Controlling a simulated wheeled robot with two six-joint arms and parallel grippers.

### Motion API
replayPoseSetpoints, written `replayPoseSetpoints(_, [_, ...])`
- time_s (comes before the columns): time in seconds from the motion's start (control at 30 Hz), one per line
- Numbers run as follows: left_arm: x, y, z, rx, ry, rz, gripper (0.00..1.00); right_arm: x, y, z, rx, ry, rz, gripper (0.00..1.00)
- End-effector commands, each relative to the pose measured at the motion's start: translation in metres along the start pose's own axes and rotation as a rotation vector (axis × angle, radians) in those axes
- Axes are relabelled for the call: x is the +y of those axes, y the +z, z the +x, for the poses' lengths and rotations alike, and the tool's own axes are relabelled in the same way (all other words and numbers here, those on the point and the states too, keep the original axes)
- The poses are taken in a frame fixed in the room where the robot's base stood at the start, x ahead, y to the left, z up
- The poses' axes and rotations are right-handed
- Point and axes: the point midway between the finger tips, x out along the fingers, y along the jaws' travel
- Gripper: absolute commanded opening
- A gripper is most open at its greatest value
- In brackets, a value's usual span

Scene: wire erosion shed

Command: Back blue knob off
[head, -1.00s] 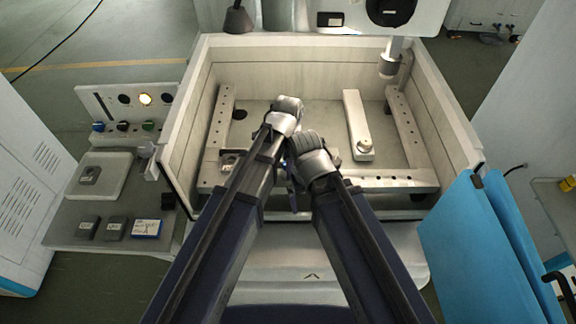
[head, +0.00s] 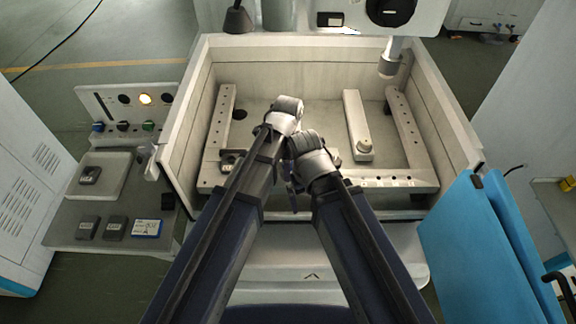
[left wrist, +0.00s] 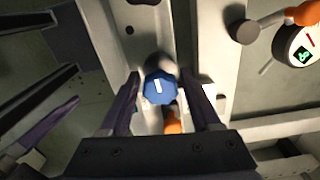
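A blue knob (left wrist: 160,88) with a white mark on its top shows in the middle of the left wrist view. My left gripper (left wrist: 158,88) has its two dark fingers apart, one on each side of the knob. Narrow gaps seem to show beside the knob, so I see no firm grip. In the head view my left gripper (head: 292,180) is mostly hidden under my forearms, and the knob is hidden there too.
The pale open tank (head: 440,110) surrounds both wrists, with high side walls. A clamp bar (head: 353,120) stands inside at right. A round gauge (left wrist: 295,45) and an orange-ended part (left wrist: 305,13) lie at upper right. A side panel (head: 125,110) has small knobs.

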Motion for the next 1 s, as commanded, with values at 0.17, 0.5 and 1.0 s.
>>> replayPoseSetpoints(0.17, [0.0,0.0,0.0,0.0,0.0,-0.002,0.82,0.0,0.0,0.0,0.0,0.0,0.0,1.0])
replayPoseSetpoints(0.5, [0.0,0.0,-0.003,0.0,0.0,-0.003,0.82,0.0,0.0,-0.003,0.0,0.0,0.0,1.0])
replayPoseSetpoints(1.0, [0.0,0.0,-0.059,0.0,0.0,-0.002,0.82,0.005,0.003,-0.058,0.0,-0.002,0.009,1.0])
